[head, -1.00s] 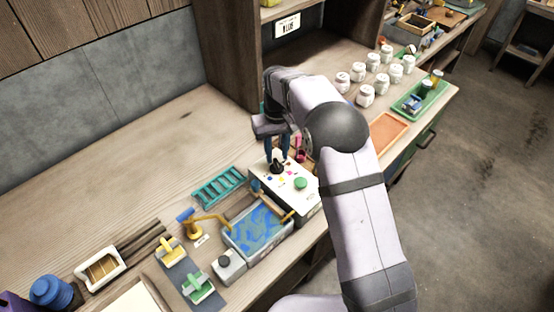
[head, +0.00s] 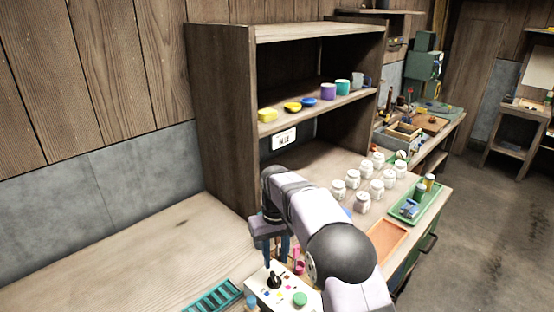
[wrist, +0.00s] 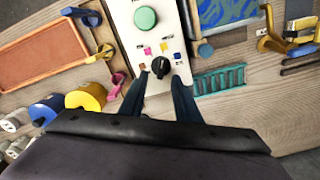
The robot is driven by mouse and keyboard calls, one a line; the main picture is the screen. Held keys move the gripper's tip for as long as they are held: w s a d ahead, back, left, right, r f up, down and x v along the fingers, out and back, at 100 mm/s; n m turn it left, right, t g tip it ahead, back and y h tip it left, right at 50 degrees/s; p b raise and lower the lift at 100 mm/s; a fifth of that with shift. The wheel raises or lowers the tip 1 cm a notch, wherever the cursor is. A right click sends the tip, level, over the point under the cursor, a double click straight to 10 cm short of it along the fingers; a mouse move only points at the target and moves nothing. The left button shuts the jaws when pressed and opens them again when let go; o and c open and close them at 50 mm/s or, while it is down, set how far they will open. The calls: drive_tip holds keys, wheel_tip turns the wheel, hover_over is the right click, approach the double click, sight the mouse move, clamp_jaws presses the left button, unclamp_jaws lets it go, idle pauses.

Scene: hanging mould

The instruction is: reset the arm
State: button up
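My gripper (head: 277,252) points down over a white control box (head: 262,292) on the bench. Its two dark blue fingers are apart, and nothing is seen held between them. The box has a black knob (head: 274,281) and a green button (head: 300,299). In the wrist view my gripper (wrist: 159,80) has a finger on each side of the black knob (wrist: 161,67), with gaps visible. The fingertips look close above the box; whether they touch it cannot be told. The green button (wrist: 145,18) lies farther along the box.
White jars (head: 362,202) stand right of my arm, before a green tray (head: 408,212) and an orange panel (head: 385,240). A shelf unit (head: 222,120) rises behind. A teal rack (head: 212,298) and blue-filled tub (wrist: 225,12) are near the box.

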drive_tip(key=s+d+f+m, duration=0.1)
drive_tip(key=s+d, duration=0.4)
drive_tip(key=s, duration=0.4)
drive_tip(key=s+d+f+m, duration=0.1)
drive_tip(key=s+d, duration=0.4)
drive_tip(key=s, duration=0.5)
drive_tip(key=s+d+f+m, duration=0.1)
drive_tip(key=s+d+m, duration=0.1)
drive_tip(key=s+d, duration=0.3)
drive_tip(key=s, duration=0.4)
drive_tip(key=shift+s+d, duration=0.25)
drive_tip(key=shift+s, duration=0.05)
